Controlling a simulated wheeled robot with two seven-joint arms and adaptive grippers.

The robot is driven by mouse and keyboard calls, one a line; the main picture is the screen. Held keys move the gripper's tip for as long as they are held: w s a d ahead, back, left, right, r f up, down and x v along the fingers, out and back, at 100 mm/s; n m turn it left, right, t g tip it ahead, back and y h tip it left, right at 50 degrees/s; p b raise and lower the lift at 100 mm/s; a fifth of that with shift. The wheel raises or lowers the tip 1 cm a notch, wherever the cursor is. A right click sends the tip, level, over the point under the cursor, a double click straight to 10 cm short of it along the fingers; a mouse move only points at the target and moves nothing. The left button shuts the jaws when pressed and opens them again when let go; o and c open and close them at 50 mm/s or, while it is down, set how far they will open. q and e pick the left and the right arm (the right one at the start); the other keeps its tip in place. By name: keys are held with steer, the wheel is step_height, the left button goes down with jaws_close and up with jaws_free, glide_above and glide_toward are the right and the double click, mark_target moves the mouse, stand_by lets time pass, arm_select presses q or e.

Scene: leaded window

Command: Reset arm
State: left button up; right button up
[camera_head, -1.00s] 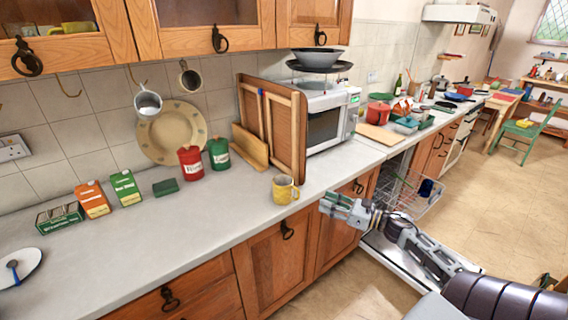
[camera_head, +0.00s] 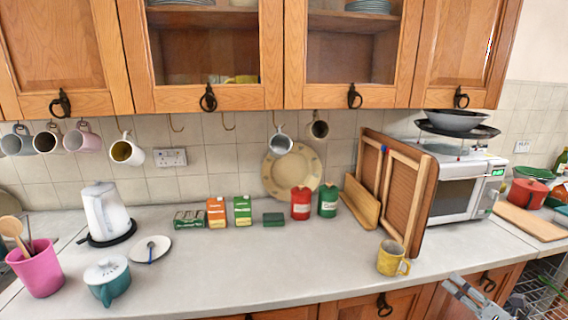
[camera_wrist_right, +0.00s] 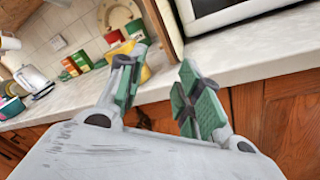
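My right gripper (camera_head: 474,297) is at the lower right edge of the head view, in front of the counter's front edge. In the right wrist view its two green-padded fingers (camera_wrist_right: 160,92) stand apart with nothing between them. A yellow mug (camera_head: 391,259) stands upright on the counter, to the left of the gripper and apart from it in the head view. The mug is partly hidden behind a finger in the wrist view (camera_wrist_right: 124,47). My left gripper is in neither view.
The counter (camera_head: 270,262) carries a kettle (camera_head: 106,211), a pink utensil pot (camera_head: 37,270), a teal pot (camera_head: 107,282), cartons, red and green canisters, wooden boards (camera_head: 408,197) and a microwave (camera_head: 462,186). Mugs hang below the wall cupboards. The counter's front middle is clear.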

steer(key=s+d+f+m+g+h, duration=0.2)
steer(key=s+d+f+m+h, duration=0.15)
steer(key=d+f+m, duration=0.5)
steer(key=s+d+f+m+g+h, duration=0.1)
steer(key=s+d+f+m+h, duration=0.3)
steer(key=d+f+m, duration=0.5)
steer(key=s+a+f+m+g+h, duration=0.1)
steer(key=s+f+m+g, duration=0.3)
steer(key=s+f, duration=0.8)
steer(key=s+a+f+m+g+h, duration=0.15)
steer(key=s+f+m+g, duration=0.5)
steer(key=f, duration=0.95)
steer(key=s+a+f+m+g+y, duration=0.1)
steer(key=s+a+f+g, duration=0.1)
steer(key=s+a+f, duration=0.85)
steer(key=s+a+f+g+y, duration=0.1)
steer(key=s+a+f, duration=0.65)
steer(key=s, duration=0.55)
steer(key=a+f+y, duration=0.2)
steer(key=a, duration=1)
steer(key=w+a+f, duration=0.1)
steer(key=w+a, duration=0.7)
steer(key=shift+a+y, duration=0.25)
steer(key=shift+y, duration=0.15)
